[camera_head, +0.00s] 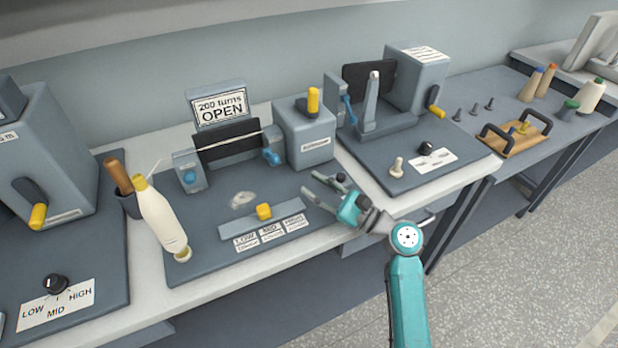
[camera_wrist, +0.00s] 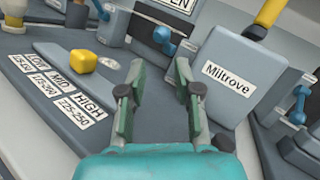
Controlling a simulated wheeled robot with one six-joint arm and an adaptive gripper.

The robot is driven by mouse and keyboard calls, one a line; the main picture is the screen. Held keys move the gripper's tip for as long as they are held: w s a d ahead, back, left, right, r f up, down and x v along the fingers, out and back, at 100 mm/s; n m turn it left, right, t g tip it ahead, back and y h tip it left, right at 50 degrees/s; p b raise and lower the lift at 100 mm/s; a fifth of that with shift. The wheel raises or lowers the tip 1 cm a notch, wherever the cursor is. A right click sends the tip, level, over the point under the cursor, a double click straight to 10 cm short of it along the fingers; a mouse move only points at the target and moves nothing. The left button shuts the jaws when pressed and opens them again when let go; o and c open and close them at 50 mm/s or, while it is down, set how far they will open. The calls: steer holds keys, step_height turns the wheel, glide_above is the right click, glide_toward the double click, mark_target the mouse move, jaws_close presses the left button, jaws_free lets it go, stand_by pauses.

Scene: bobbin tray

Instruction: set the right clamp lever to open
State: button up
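The middle station has a right clamp with a blue lever (camera_head: 271,156) beside the grey motor box; the lever points down toward the front. The blue lever also shows in the wrist view (camera_wrist: 164,38), ahead of my fingertips. The left clamp has another blue lever (camera_head: 190,177). A sign (camera_head: 220,107) behind them reads "200 turns OPEN". My gripper (camera_head: 325,186) is over the right front of the middle station's board, apart from the lever. In the wrist view my gripper (camera_wrist: 160,68) is open with nothing between its fingers.
The grey box (camera_wrist: 228,75) marked "Miltrove" stands just right of the lever, with a yellow-handled crank (camera_head: 313,100). A yellow slider (camera_head: 264,211) sits on a LOW/MID/HIGH strip in front. Another station stands to the right.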

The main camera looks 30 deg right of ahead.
steer(key=a+n+g, duration=0.1)
steer(key=n, duration=0.1)
steer(key=a+r+n, duration=0.1)
steer(key=a+n, duration=0.1)
steer(key=w+a+r+n+g, duration=0.1)
steer(key=n, duration=0.1)
steer(key=shift+a+r+n+g, duration=0.15)
steer(key=shift+n+g, duration=0.15)
steer(key=shift+n, duration=0.1)
jaws_close()
step_height(320, 180, up, 12)
steer(key=s+f+n+h, duration=0.1)
steer(key=s+n+h, duration=0.1)
steer(key=n+h, duration=1.1)
steer(key=n+y, duration=0.2)
steer(key=n, duration=0.1)
glide_above(271, 156)
steer(key=s+d, duration=0.2)
step_height(271, 156, down, 3)
steer(key=shift+a+f+g, duration=0.15)
steer(key=shift+a+f, duration=0.05)
steer(key=shift+f, duration=0.75)
steer(key=shift+a+f+g, duration=0.15)
steer(key=shift+f, duration=0.8)
